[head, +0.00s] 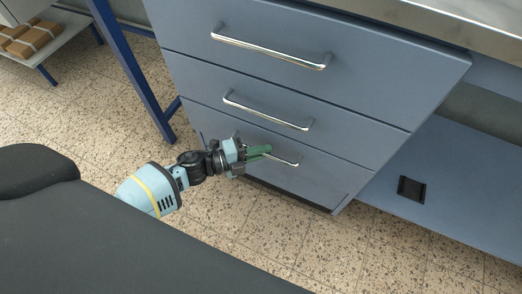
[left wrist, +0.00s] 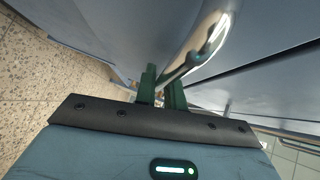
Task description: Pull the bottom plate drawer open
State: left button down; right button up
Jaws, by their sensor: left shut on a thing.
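The bottom plate drawer (head: 310,180) is the lowest of three blue-grey drawers in the cabinet, and its front looks flush or nearly flush with those above. Its metal bar handle (head: 288,160) runs across the front, with its left part hidden by my gripper. My left gripper (head: 262,151) has green fingers and is shut on this handle. In the left wrist view the green fingers (left wrist: 162,90) meet the shiny handle (left wrist: 205,45) close up. My right gripper is in neither view.
The middle drawer (head: 280,95) and top drawer (head: 300,30), each with a bar handle, sit above. A blue table leg (head: 135,75) stands left of the cabinet. A shelf with boxes (head: 28,38) is at the far left. The speckled floor (head: 330,240) in front is clear.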

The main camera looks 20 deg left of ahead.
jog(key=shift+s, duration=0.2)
